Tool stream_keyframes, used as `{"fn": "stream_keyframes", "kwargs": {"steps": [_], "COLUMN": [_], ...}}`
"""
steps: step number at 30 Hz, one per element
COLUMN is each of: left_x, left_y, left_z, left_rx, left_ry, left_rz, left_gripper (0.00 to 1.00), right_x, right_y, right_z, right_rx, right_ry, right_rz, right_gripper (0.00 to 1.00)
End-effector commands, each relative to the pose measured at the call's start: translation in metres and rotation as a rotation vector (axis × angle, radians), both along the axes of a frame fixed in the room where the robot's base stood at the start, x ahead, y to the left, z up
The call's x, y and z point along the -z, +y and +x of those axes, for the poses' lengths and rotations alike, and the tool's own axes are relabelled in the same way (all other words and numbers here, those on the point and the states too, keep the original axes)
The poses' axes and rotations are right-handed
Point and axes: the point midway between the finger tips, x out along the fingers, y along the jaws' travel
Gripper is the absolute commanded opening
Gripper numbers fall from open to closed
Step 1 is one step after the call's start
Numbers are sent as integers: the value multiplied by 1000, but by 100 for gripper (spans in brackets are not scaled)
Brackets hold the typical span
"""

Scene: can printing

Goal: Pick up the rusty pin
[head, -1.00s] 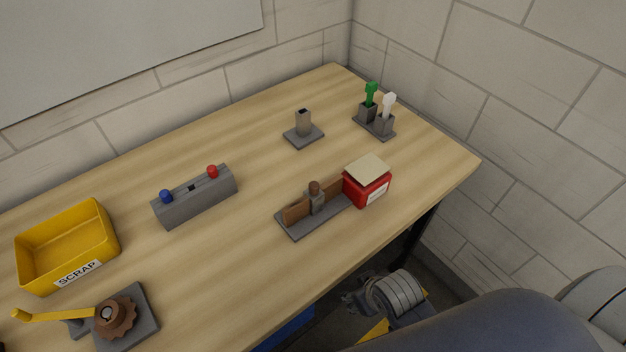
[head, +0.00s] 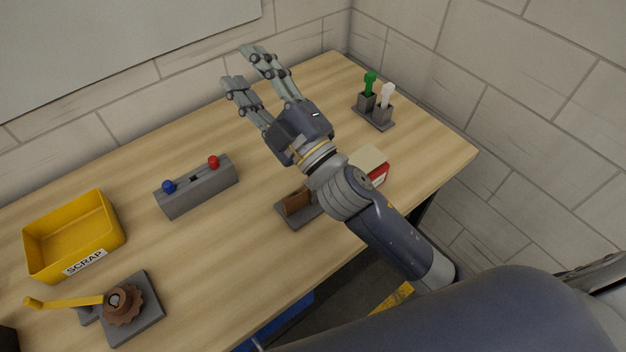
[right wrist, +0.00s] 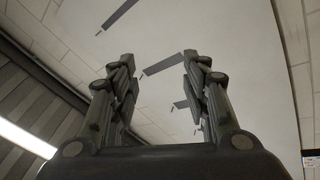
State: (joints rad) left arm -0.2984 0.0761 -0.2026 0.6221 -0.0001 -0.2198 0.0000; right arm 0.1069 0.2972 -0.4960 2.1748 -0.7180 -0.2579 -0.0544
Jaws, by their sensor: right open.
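No rusty pin shows clearly now. The brown-headed upright piece seen earlier in the grey fixture (head: 287,221) is hidden behind my right arm; I cannot tell for certain that it is the rusty pin. Part of the fixture's brown plate (head: 297,201) still shows. My right gripper (head: 238,64) is open and empty, raised above the back of the table, its fingers pointing to the back left. In the right wrist view its two fingers (right wrist: 158,60) stand apart with nothing between them. My left gripper is not in view.
A red box (head: 378,174) is partly behind my right arm. A grey block with blue and red knobs (head: 197,190), a yellow scrap bin (head: 72,238) and a cranked brown gear (head: 122,306) stand left. A holder with green and white pieces (head: 374,115) stands back right.

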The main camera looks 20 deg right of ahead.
Motion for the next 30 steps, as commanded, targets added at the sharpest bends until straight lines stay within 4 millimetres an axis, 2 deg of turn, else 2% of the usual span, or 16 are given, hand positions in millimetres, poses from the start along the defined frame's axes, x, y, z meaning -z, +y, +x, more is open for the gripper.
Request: {"fn": "stream_keyframes", "kwargs": {"steps": [1,3,5,7,10,12,14,17,18,20,22,25,27,30], "left_x": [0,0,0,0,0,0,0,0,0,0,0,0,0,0], "left_y": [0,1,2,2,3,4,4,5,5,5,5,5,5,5], "left_z": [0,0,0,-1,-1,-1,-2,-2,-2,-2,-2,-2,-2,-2], "left_rx": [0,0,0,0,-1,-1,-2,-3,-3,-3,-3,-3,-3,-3], "left_ry": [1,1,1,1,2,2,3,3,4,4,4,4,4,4], "left_rz": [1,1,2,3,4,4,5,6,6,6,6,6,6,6], "left_gripper": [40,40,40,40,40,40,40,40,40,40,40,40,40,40], "right_x": [-22,-42,-49,-46,-23,4,32,82,102,128,151,169,172,168], "right_y": [25,61,89,119,151,163,165,151,139,115,78,20,-17,-60], "right_z": [-8,-26,-44,-66,-94,-108,-115,-114,-109,-98,-81,-56,-42,-28], "right_rx": [-71,-175,-265,-376,-538,-656,-758,-932,-1002,-1109,-1227,-1379,-1466,-1555], "right_ry": [-130,-300,-439,-588,-778,-889,-968,-1059,-1078,-1086,-1062,-976,-895,-779], "right_rz": [-83,-204,-318,-459,-680,-847,-1000,-1269,-1381,-1551,-1748,-1996,-2136,-2276], "right_gripper": [43,43,43,43,43,43,43,43,43,43,43,43,43,43]}}
